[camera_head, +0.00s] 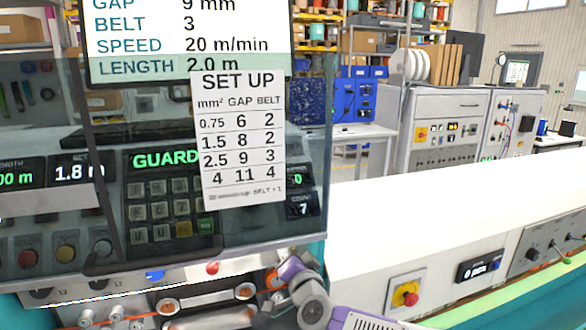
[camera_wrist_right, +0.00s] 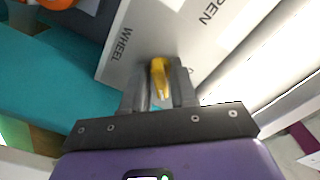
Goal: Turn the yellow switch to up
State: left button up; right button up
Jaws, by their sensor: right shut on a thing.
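The yellow switch (camera_wrist_right: 160,70) shows in the right wrist view as a small yellow lever on a light grey plate (camera_wrist_right: 125,68). The plate has the words WHEEL and, partly cut off, PEN. My right gripper (camera_wrist_right: 158,88) has its two grey fingers closed on either side of the yellow switch, which sits between them. In the head view my purple right arm reaches in at the bottom centre, and the switch and fingertips cannot be made out there. My left gripper is not in view.
A clear guard panel with a SET UP sheet (camera_head: 240,140) stands in front of a keypad and displays at the left. Rollers (camera_head: 208,293) lie below it. A red stop button (camera_head: 406,294) on yellow is at the lower right. A long white surface (camera_head: 450,210) lies clear at the right.

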jog(key=m+b, duration=0.3)
jog(key=m, duration=0.1)
jog(key=shift+f, duration=0.1)
jog(key=m+b, duration=0.2)
jog(key=m, duration=0.1)
jog(key=shift+m, duration=0.4)
jog(key=o, duration=1)
jog(key=shift+s, duration=0.1)
jog(key=shift+b+v, duration=1.7)
jog(key=shift+v, duration=2.2)
